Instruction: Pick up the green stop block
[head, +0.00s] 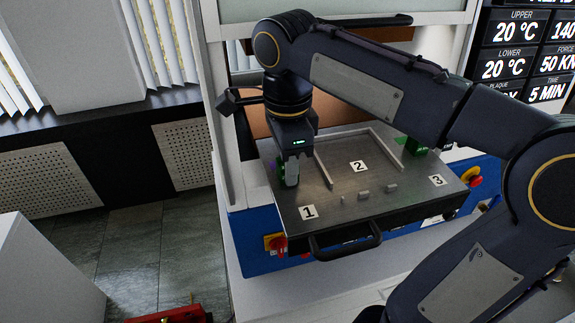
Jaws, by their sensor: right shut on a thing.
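My right gripper (291,178) points down over the left side of the metal plate (340,188), by the label 1. It is shut on a green block (281,170), the green stop block by its colour. The fingers hide most of the block, and I cannot tell whether it still touches the plate. Another green piece (414,147) is at the plate's back right corner, partly behind my right arm. My left gripper is out of view.
The plate has a black front handle (345,245), raised edges and several small metal stops (363,194). Below are red knobs (276,243) on a blue panel (255,258). White press posts stand beside it. A red object (170,314) is at the bottom left, near open floor.

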